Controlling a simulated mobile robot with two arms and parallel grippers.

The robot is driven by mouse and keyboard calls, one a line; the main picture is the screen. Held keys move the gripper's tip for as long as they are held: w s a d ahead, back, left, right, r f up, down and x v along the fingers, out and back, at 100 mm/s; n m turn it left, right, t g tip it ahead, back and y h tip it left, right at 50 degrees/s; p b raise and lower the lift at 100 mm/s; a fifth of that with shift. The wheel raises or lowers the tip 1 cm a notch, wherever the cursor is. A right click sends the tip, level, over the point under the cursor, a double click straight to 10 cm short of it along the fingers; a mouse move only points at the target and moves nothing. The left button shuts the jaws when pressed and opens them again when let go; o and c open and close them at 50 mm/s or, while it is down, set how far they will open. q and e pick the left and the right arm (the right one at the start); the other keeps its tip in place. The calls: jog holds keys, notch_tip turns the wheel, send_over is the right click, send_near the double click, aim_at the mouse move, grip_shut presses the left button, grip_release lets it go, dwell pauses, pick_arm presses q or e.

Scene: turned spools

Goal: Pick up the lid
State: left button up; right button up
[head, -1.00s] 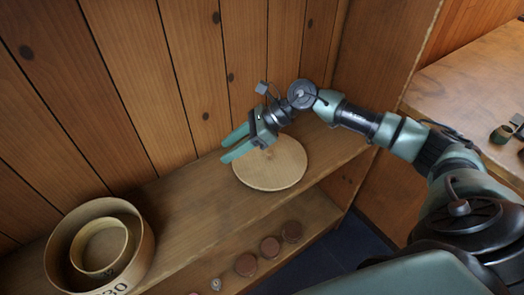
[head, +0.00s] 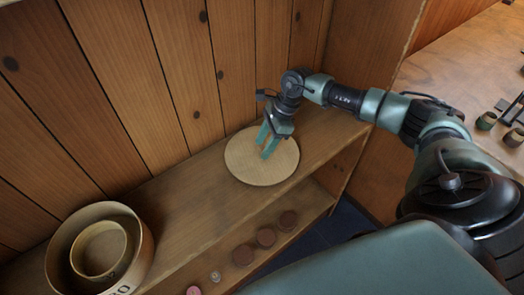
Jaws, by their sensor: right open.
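The lid (head: 250,168) is a round, flat, pale wooden disc lying on the upper shelf. My right gripper (head: 264,149) is over the lid, its two green fingers pointing down and a little apart. It is open, with nothing between the fingers. The fingertips overlap the middle of the lid in the picture; I cannot tell whether they touch it. My left gripper is not in view.
Two nested round wooden boxes (head: 136,236) stand on the shelf (head: 185,185) at the left. Several small brown pieces (head: 266,237) sit on the lower shelf. A plank wall (head: 150,90) rises behind. The shelf between boxes and lid is clear.

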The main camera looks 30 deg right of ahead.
grip_shut()
dwell(0.3)
